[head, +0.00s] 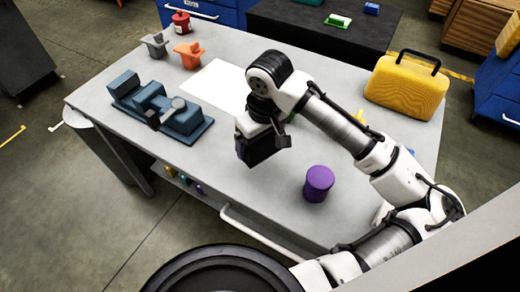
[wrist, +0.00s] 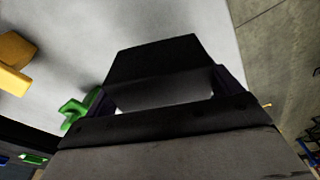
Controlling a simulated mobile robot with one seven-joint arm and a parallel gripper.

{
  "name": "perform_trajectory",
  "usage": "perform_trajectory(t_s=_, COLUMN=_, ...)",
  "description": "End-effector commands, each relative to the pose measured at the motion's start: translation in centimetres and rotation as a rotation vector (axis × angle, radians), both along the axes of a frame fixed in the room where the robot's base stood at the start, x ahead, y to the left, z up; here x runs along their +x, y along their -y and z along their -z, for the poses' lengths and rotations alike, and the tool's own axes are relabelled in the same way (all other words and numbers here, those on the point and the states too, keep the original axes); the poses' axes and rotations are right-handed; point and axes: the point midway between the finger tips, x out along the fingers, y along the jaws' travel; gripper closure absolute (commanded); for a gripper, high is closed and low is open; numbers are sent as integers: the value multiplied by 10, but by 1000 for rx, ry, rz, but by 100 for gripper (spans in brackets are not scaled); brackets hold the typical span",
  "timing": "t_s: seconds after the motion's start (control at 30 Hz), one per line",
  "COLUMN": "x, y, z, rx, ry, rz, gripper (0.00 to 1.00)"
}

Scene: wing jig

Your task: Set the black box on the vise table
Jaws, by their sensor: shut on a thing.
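The black box (head: 257,148) hangs under my gripper (head: 264,133) in the head view, above the middle of the grey table. In the wrist view the black box (wrist: 160,62) fills the space between the fingers, and my gripper (wrist: 160,88) is shut on it. The vise table (head: 228,158) is the pale grey workbench with a blue-grey vise (head: 160,108) on its left part. I cannot tell exactly how high the box is above the tabletop.
A purple cylinder (head: 318,183) stands right of the box. A yellow case (head: 407,86) stands at the back right. A white sheet (head: 217,86) lies behind the vise. Orange (head: 188,54), grey (head: 155,45) and red (head: 181,22) items stand at the far left. Bare tabletop lies between vise and cylinder.

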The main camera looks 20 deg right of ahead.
Motion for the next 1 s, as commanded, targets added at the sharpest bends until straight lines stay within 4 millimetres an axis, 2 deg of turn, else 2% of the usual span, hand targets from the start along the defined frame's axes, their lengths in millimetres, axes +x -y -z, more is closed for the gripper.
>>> perform_trajectory(t_s=0.47, x=0, y=0, z=54, rx=0, ry=1, rz=0, gripper=37)
perform_trajectory(t_s=0.87, x=0, y=0, z=60, rx=1, ry=2, rz=0, gripper=37)
perform_trajectory(t_s=0.9, x=0, y=0, z=59, rx=0, ry=2, rz=0, gripper=5)
perform_trajectory(t_s=0.93, x=0, y=0, z=59, rx=-1, ry=1, rz=0, gripper=2)
perform_trajectory(t_s=1.0, x=0, y=0, z=59, rx=-1, ry=1, rz=-1, gripper=0)
